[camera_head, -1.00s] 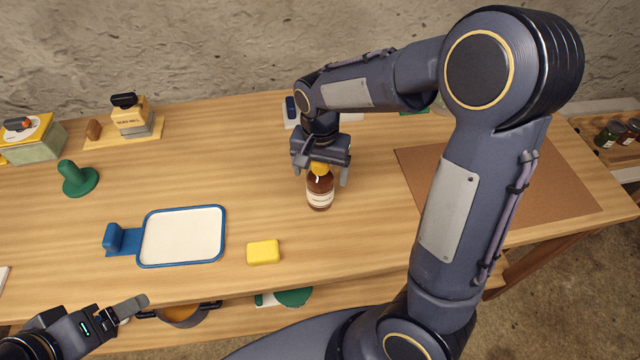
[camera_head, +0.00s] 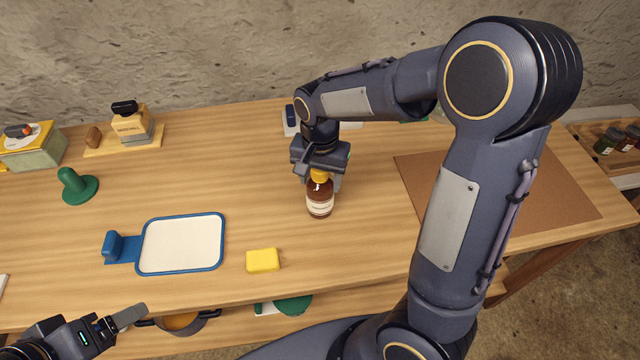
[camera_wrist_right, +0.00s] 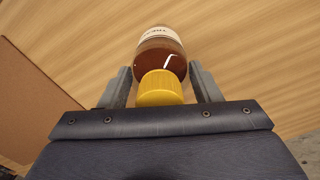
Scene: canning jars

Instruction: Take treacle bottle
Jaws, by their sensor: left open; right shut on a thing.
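The treacle bottle (camera_head: 320,197) is brown with a yellow cap and a pale label. It stands upright on the wooden table in the head view. My right gripper (camera_head: 319,183) is shut on it from above and behind, one finger on each side. In the right wrist view the bottle (camera_wrist_right: 162,48) and its yellow cap lie between the fingers of the gripper (camera_wrist_right: 163,82). I cannot tell whether its base touches the table. My left gripper (camera_head: 128,318) is open and empty at the table's front edge, lower left, partly out of frame.
A blue-rimmed white tray (camera_head: 222,240) and a yellow block (camera_head: 263,260) lie in front. A green knobbed item (camera_head: 78,187) and a mill-like box (camera_head: 133,126) stand at left. A brown mat (camera_head: 560,200) lies at right, partly behind my right arm. Jars (camera_head: 607,141) stand far right.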

